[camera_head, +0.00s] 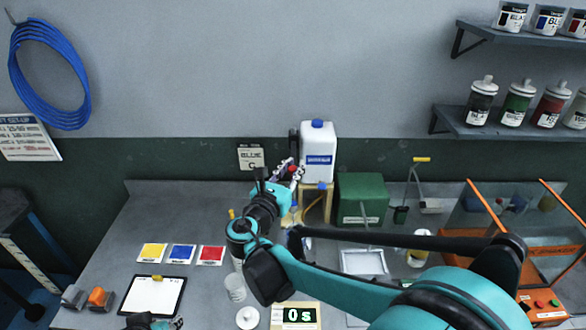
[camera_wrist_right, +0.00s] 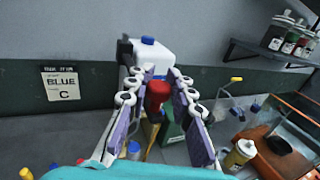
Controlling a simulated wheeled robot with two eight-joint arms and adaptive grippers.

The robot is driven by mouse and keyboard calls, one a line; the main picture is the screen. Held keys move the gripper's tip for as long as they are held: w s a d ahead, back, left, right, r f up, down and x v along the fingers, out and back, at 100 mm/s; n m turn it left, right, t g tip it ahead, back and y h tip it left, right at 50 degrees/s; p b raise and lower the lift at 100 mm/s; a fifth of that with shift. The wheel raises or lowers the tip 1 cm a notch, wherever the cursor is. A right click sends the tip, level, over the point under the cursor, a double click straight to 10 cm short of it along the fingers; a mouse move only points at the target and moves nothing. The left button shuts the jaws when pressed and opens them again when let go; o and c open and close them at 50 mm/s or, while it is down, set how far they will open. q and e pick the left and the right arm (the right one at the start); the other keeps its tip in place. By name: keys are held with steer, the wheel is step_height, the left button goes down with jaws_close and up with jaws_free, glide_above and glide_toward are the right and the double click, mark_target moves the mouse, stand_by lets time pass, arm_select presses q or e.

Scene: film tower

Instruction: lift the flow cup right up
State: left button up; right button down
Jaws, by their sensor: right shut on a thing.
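My right gripper (camera_head: 292,170) is raised above the back of the bench, in front of the white jug (camera_head: 318,160). In the right wrist view its two fingers (camera_wrist_right: 156,92) are closed on a red grip (camera_wrist_right: 157,95), which I take to be the flow cup's handle. The grip narrows downward between the fingers. In the head view only a small bit of red shows at the fingertips. The cup's body is hidden or too small to make out. My left gripper (camera_head: 152,322) is at the bottom edge, partly cut off, and its jaws are unclear.
A green box (camera_head: 362,195) and wooden stand (camera_head: 328,200) are near the right gripper. A white beaker (camera_head: 235,290), a timer reading 0s (camera_head: 298,315) and a clipboard (camera_head: 152,298) lie nearer. An orange-framed case (camera_head: 540,250) is at right. The left back bench is clear.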

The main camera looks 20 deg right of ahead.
steer(key=c, duration=1.3)
jaws_free()
steer(key=shift+r, duration=0.2)
steer(key=shift+s+a, duration=0.4)
steer(key=shift+s, duration=0.05)
steer(key=v, duration=1.1)
